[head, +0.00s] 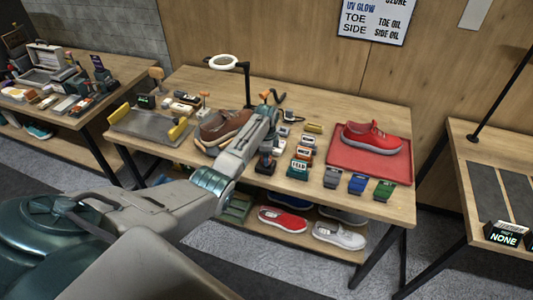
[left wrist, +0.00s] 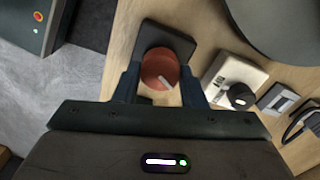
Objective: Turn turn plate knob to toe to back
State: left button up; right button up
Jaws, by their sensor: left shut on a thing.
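The turn plate knob (left wrist: 160,66) is a round red-brown dial with a white pointer mark, set on a dark square base (left wrist: 181,38) in the left wrist view. In the head view my left gripper (head: 265,166) reaches down at the table's front edge; the knob is mostly hidden there. A brown sneaker (head: 212,132) stands behind my arm. A grey disc (left wrist: 275,22) lies beside the knob. My right gripper is not in view.
A white box with a black knob (left wrist: 235,88) sits close to the right of the dial. Several small labelled blocks (head: 298,169) and a red tray (head: 345,157) with a red sneaker (head: 372,137) are to the right. A ring lamp (head: 223,62) stands behind.

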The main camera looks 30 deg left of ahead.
pick_arm(q)
jog(key=n, duration=0.3)
jog(key=shift+p, duration=0.35)
jog(key=shift+a+n, duration=0.1)
jog(key=shift+n, duration=1.3)
jog(key=o, duration=1)
jog(key=shift+r, duration=0.1)
notch_tip(320, 180, up, 11)
jog(key=b, duration=0.3)
jog(key=shift+f, duration=0.2)
